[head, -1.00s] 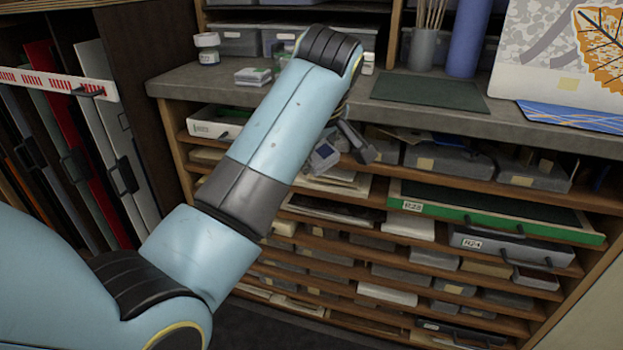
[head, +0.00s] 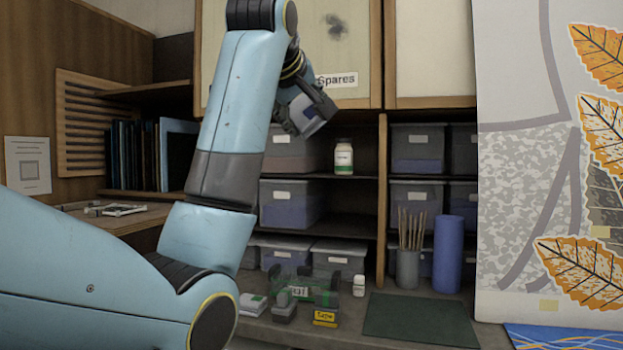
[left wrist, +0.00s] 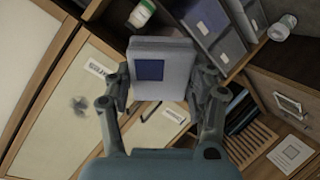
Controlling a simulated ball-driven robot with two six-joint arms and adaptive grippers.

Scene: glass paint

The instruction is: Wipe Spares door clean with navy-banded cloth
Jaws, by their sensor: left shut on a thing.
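The Spares door (head: 300,62) is a cream panel in a wood frame at the top of the head view, labelled Spares. A dark grey smudge (head: 337,27) lies on its upper right; it also shows in the left wrist view (left wrist: 79,105). My left gripper (head: 304,112) is in front of the door's lower edge and the shelf beneath. It is shut on a folded pale grey cloth (left wrist: 172,52) with a navy patch, seen between the fingers in the left wrist view. The cloth appears apart from the door. My right gripper is out of view.
Shelves below the door hold grey bins (head: 290,203) and a white jar (head: 343,157). The counter below carries a Tape block (head: 325,318), a small white bottle (head: 359,286), a green mat (head: 418,318), a brush pot (head: 407,268) and a blue roll (head: 448,254). A leaf-patterned panel (head: 540,150) stands at right.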

